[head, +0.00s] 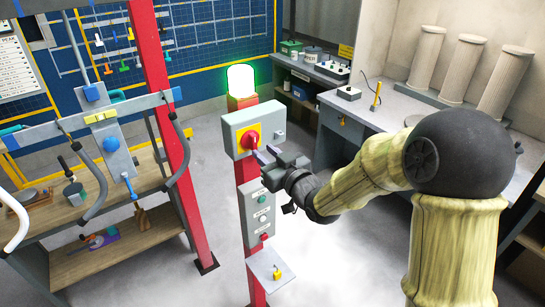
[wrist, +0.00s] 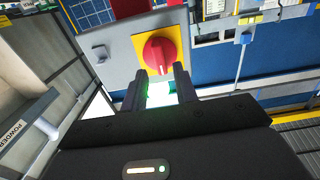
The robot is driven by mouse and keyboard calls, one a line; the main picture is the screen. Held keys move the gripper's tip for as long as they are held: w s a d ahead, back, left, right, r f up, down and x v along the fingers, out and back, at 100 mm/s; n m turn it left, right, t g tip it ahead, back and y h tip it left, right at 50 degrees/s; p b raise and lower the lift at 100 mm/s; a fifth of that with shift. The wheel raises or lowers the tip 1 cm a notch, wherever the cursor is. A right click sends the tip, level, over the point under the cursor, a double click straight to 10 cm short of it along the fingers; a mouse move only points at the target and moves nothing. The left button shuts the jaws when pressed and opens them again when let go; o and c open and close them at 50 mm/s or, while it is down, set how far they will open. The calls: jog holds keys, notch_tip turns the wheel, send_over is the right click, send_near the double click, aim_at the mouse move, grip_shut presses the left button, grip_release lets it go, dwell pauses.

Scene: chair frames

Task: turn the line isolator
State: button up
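The line isolator is a red rotary knob (head: 250,139) on a yellow plate, set on the front of a grey box (head: 240,120) on a red post. In the wrist view the red knob (wrist: 160,53) is upright in the picture, just beyond my fingertips, with the yellow plate (wrist: 139,44) around it. My gripper (head: 264,155) is at the right of the knob, close in front of the box. In the wrist view my gripper (wrist: 159,72) is open, its two dark fingers apart with a bright gap between them. I cannot tell whether a fingertip touches the knob.
A green-lit beacon (head: 241,80) tops the post. Below the isolator are a grey push-button box (head: 260,213) and a small shelf (head: 262,262) with a yellow padlock (head: 277,273). A workbench (head: 345,105) stands behind; a rack with hoses (head: 100,150) is at left.

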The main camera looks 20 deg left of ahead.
aim_at(255, 144)
jog(key=x, duration=0.3)
jog(key=shift+w+a+f, duration=0.1)
jog(key=shift+w+a+b, duration=0.45)
jog(key=shift+a, duration=0.15)
jog(key=c, duration=0.6)
jog(key=n, duration=1.7)
jog(key=o, duration=0.4)
jog(key=shift+n, duration=0.4)
jog(key=shift+c, duration=0.2)
jog(key=o, duration=0.5)
jog(key=shift+s, duration=0.1)
jog(key=shift+d, duration=0.1)
